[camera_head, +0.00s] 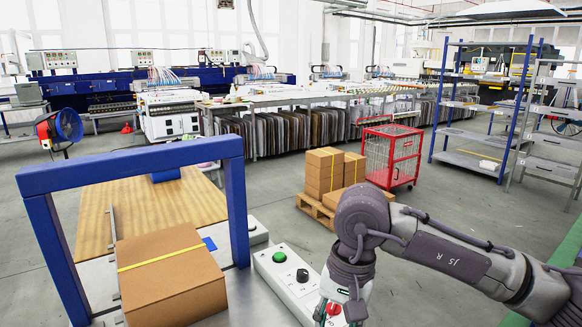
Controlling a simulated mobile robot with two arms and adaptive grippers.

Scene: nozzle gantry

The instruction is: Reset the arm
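My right arm (440,250) reaches in from the right, bent down at the wrist. My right gripper (343,308) is at the bottom edge, over the right end of a white control box (296,288). Its fingertips are cut off or hidden, so I cannot tell whether it is open or shut, or whether it touches the box. The box has a green button (279,257), a black knob (302,275) and a red button (333,309) close by the gripper. My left arm and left gripper are not in view.
A blue gantry frame (237,205) stands over the work surface at left, with a taped cardboard box (168,277) just inside it. Stacked cartons (323,173) on a pallet, a red cage cart (391,157) and blue shelving (487,105) stand behind. Open grey floor lies between.

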